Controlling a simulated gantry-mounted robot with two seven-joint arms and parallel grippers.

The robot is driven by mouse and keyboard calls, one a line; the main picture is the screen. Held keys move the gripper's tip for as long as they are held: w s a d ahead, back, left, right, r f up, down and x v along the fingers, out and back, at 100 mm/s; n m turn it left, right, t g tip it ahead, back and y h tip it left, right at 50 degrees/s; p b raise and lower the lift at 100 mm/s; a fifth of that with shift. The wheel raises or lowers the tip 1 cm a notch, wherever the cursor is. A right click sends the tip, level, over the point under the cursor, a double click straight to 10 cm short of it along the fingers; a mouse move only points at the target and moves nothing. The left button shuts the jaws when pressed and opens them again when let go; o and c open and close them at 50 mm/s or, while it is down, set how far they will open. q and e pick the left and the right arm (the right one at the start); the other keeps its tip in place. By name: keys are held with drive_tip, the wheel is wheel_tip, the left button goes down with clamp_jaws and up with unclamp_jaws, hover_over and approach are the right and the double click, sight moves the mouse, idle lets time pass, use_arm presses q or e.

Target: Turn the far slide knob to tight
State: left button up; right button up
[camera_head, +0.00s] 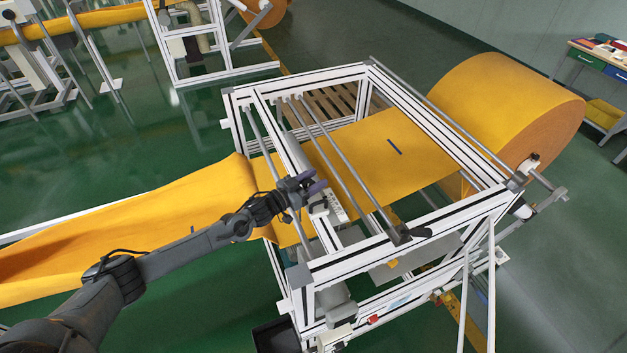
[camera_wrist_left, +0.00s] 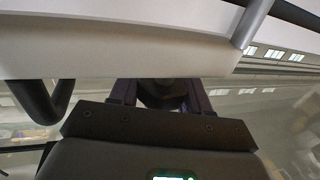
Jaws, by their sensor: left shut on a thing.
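My left gripper (camera_head: 314,186) reaches in from the left over the white-framed machine, beside the slide bars. In the left wrist view my left gripper (camera_wrist_left: 162,92) has its two fingers on either side of a dark rounded knob (camera_wrist_left: 164,96), and it is shut on it. The knob is mostly hidden by the gripper in the head view. Whether it is the far slide knob, and whether it is at tight, I cannot tell. A black handle (camera_head: 418,232) sits at the near right end of the slide bars, apart from the gripper. My right gripper is not in view.
Yellow felt (camera_head: 372,150) runs through the frame (camera_head: 437,124) from a large roll (camera_head: 505,105). Parallel metal bars (camera_head: 345,160) cross above the felt, close to my gripper. A pale beam (camera_wrist_left: 120,45) spans the top of the wrist view. Green floor lies around the machine.

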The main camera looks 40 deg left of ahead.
use_arm(q)
drive_tip(key=shift+f+m+h+b, duration=0.1)
drive_tip(key=shift+m+h+b, duration=0.4)
drive_tip(key=shift+h+b, duration=0.3)
drive_tip(key=m+g+h+b, duration=0.3)
drive_tip(key=g+b, duration=0.1)
drive_tip(key=b, duration=0.3)
drive_tip(key=m+g+h+b, duration=0.3)
drive_tip(key=m+h+b, duration=0.1)
drive_tip(key=b, duration=0.3)
drive_tip(key=s+d+m+g+h+b, duration=0.1)
drive_tip(key=m+g+h+b, duration=0.2)
drive_tip(key=b, duration=0.5)
drive_tip(key=shift+d+m+g+h, duration=0.1)
drive_tip(key=shift+m+g+h, duration=0.2)
drive_tip(key=shift+g+h, duration=0.35)
drive_tip(key=m+g+b, duration=0.2)
drive_tip(key=g, duration=0.1)
drive_tip(key=shift+s+g+h, duration=0.2)
drive_tip(key=shift+g+h, duration=0.05)
drive_tip(key=shift+s+m+g+b, duration=0.2)
drive_tip(key=shift+m+g+b, duration=0.7)
drive_tip(key=shift+g, duration=0.9)
drive_tip(key=o, duration=1)
drive_tip(key=shift+d, duration=0.1)
drive_tip(key=shift+c, duration=0.2)
